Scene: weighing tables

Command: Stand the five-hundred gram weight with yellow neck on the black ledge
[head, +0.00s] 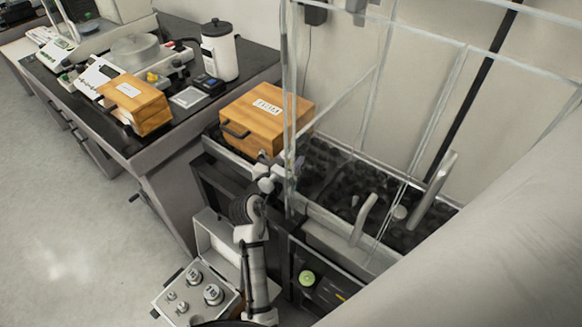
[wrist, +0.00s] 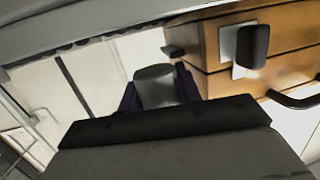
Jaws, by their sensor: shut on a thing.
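My gripper (wrist: 160,92) is shut on a grey cylinder (wrist: 155,84), which looks like a metal weight. Its dark fingers sit on both sides of it, and no yellow neck shows on the visible part. In the head view my gripper (head: 288,164) is small, beside the glass frame and close to the wooden box, and what it holds is not clear there. A dark ledge (head: 325,294) lies low behind the glass, right of my arm. A round yellow-green thing (head: 307,278) is on it.
A wooden box (head: 262,120) with a handle is just behind my gripper. An open case (head: 228,304) of several metal weights lies below left of my arm. Glass panels and bars (head: 290,80) stand close on the right. A second wooden box (head: 138,105) is on the left table.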

